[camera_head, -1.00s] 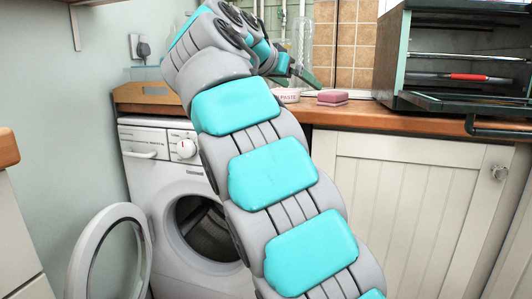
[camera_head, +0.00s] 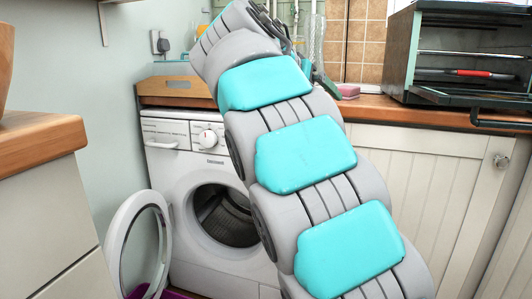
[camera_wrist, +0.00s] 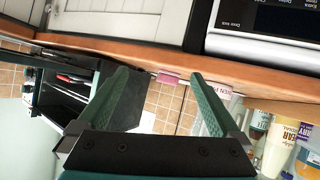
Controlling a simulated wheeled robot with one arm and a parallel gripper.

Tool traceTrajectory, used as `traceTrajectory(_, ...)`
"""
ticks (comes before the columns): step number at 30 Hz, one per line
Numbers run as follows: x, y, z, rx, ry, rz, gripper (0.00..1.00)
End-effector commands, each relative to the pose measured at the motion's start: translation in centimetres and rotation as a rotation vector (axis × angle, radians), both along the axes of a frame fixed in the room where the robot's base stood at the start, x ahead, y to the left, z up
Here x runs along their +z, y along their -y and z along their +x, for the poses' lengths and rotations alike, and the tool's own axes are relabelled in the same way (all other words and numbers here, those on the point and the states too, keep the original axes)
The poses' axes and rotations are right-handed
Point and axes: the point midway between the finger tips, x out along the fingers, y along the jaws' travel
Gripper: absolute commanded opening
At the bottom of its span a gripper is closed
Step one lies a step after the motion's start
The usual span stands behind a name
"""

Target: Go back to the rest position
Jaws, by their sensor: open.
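My gripper (camera_wrist: 161,78) shows in the wrist view with its two green fingers spread wide and nothing between them. It points over the wooden worktop (camera_wrist: 130,58), which appears upside down there. In the head view my arm rises from the bottom right and bends over at the top. The gripper is mostly hidden behind the arm there.
An open oven (camera_head: 455,50) with a red-handled tool (camera_head: 473,73) stands on the worktop at right. A washing machine (camera_head: 185,200) has its round door (camera_head: 132,245) open. A wooden tray (camera_head: 180,88) sits on it. A counter (camera_head: 40,142) is close at left. Bottles (camera_wrist: 275,145) stand right in the wrist view.

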Motion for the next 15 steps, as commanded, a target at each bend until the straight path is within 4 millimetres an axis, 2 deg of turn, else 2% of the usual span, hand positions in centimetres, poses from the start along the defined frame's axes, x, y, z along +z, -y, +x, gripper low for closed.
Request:
traceTrajectory(3, -1.3, 1.6, -1.1, 0.008, -0.076, -0.009, 1.00)
traceTrajectory(8, -4.6, 4.4, -3.6, 0.034, -0.226, -0.009, 1.00)
traceTrajectory(15, -11.6, 8.1, -10.1, 0.101, -0.484, 0.042, 1.00)
